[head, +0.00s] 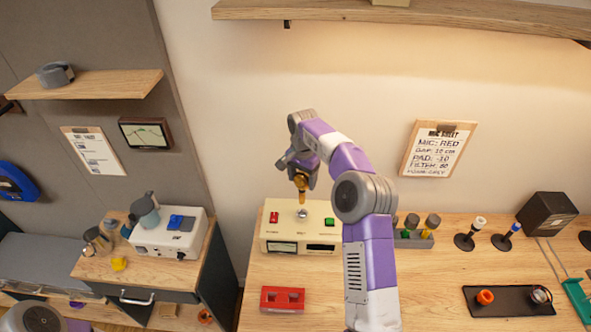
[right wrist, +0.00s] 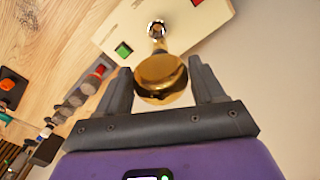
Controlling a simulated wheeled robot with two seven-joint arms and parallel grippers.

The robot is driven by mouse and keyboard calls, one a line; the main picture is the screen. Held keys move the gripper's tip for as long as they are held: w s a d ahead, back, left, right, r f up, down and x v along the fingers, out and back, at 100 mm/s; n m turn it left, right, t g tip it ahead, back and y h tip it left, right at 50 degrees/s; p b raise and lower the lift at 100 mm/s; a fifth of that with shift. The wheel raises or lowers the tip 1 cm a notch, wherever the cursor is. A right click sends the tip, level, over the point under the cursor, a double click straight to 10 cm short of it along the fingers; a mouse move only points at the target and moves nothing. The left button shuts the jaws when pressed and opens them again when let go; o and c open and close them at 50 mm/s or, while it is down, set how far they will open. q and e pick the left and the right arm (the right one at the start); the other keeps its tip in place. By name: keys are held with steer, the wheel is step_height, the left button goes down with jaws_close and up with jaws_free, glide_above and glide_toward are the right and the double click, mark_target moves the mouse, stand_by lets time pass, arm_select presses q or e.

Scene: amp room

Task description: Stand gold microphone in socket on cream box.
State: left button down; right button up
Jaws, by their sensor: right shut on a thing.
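The gold microphone (head: 301,187) hangs upright below my right gripper (head: 300,172), over the cream box (head: 283,232). In the right wrist view, the microphone's round gold head (right wrist: 160,75) sits between the two dark fingers, and its narrow stem points to the socket (right wrist: 156,29). In the head view, the silver socket (head: 302,213) is on the box's top, between a red and a green button. The stem's lower end is close above the socket; I cannot tell whether they touch. My left gripper is not in view.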

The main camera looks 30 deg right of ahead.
mark_target(303, 186)
steer(key=shift+s+f+b, duration=0.2)
steer(key=shift+s+b, duration=0.15)
steer(key=shift+s+f, duration=0.1)
steer(key=shift+f, duration=0.15)
steer(key=f+b, duration=0.2)
steer(key=shift+w+f+b, duration=0.2)
steer(key=shift+b, duration=0.2)
steer(key=shift+f+b, duration=1.25)
steer(key=shift+f, duration=1)
steer(key=o, duration=1.7)
